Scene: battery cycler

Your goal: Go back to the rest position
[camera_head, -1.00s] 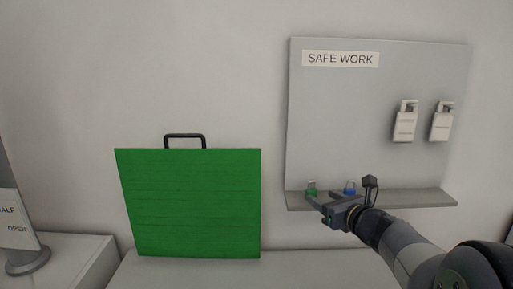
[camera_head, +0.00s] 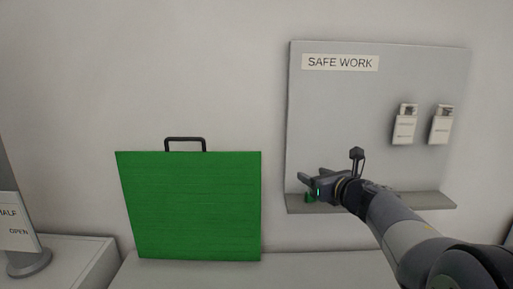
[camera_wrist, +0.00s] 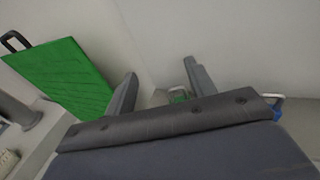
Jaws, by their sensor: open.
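My gripper (camera_head: 308,182) is in front of the shelf of the grey SAFE WORK board (camera_head: 400,70), in the head view. Its fingers point left and stand apart with nothing between them. In the wrist view the two fingers (camera_wrist: 158,88) also stand apart. A green padlock (camera_head: 310,197) sits on the shelf (camera_head: 420,201), partly behind my gripper; it also shows in the wrist view (camera_wrist: 178,95). A blue padlock is hidden behind my gripper in the head view; its shackle and a bit of blue show at the right in the wrist view (camera_wrist: 278,106).
A green panel with a black handle (camera_head: 190,205) stands left of the board. Two white tags (camera_head: 405,128) hang at the board's right. A stand with a sign (camera_head: 18,235) is at the far left. The wall space above the green panel is clear.

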